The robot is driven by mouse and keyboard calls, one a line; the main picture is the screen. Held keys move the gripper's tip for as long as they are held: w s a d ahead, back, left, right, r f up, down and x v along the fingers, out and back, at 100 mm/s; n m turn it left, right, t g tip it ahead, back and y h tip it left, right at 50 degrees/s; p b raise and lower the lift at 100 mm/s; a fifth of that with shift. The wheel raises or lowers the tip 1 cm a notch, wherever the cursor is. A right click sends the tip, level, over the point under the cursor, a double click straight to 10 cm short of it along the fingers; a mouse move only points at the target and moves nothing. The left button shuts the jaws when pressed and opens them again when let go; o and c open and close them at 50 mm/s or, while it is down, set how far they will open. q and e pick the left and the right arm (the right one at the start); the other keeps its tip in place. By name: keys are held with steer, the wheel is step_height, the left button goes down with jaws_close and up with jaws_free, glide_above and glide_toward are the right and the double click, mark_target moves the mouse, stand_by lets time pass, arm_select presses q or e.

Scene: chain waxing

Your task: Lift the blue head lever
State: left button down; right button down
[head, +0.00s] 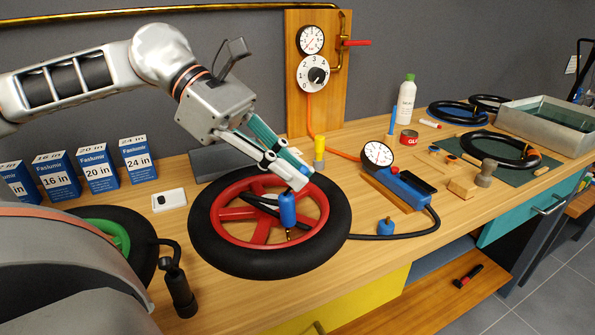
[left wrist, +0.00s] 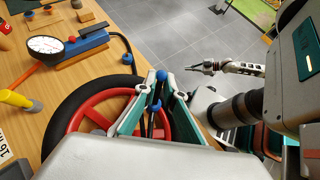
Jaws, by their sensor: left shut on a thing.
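A blue pump head (head: 288,208) with a brass lower end stands upright over the red-spoked wheel (head: 335,225), near its hub. A small blue tip, apparently its lever (head: 304,170), shows at my left fingertips. My left gripper (head: 301,177) reaches down from the upper left and is shut on the lever. In the left wrist view a blue ball (left wrist: 162,75) sits between the two green-padded fingers, with another blue part below it. The fingers hide much of the lever. In the left wrist view my right gripper (left wrist: 207,67) appears small over the floor; its jaw state is unclear.
A blue pump with a round gauge (head: 378,155) stands right of the wheel, its black hose (head: 400,234) running to the wheel. A green-hubbed wheel (head: 125,240) lies left. Blue boxes (head: 95,165) stand behind it. A wooden panel with dials (head: 312,75) stands at the back.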

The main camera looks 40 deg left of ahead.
stand_by(0.4)
arm_select(q)
steer(key=c, duration=2.1)
jaws_free()
steer(key=shift+a+r, duration=0.1)
steer(key=shift+a, duration=0.05)
steer(key=v, duration=1.1)
steer(key=shift+s+a, duration=0.2)
steer(key=shift+a, duration=0.2)
